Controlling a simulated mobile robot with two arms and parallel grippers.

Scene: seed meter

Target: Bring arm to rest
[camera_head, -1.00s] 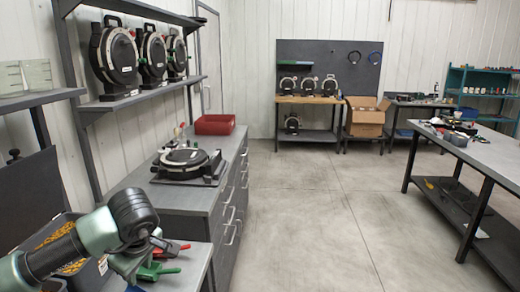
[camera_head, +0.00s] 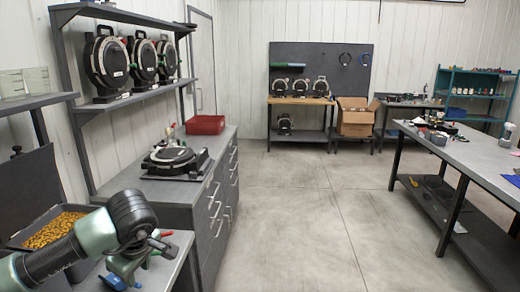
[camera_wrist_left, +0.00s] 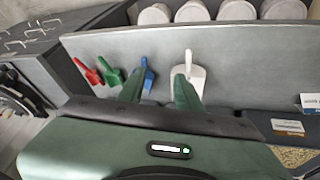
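My left arm comes in from the lower left in the head view, bent over the near grey bench. Its gripper (camera_head: 128,265) hangs low there, partly hidden by its wrist. In the left wrist view the two green fingers (camera_wrist_left: 160,92) are apart with nothing between them. Beyond them lie a red scoop (camera_wrist_left: 87,72), a green scoop (camera_wrist_left: 112,75), a blue scoop (camera_wrist_left: 142,76) and a white scoop (camera_wrist_left: 190,72) on the grey bench top. I cannot tell whether the fingers touch the blue or white scoop. My right arm and gripper are out of view.
A bin of yellow seeds (camera_head: 55,231) stands beside my left arm. Beyond is a grey drawer cabinet (camera_head: 215,208) with a seed meter (camera_head: 170,159) and a red tray (camera_head: 205,125). A long table (camera_head: 480,157) stands right. The floor between is clear.

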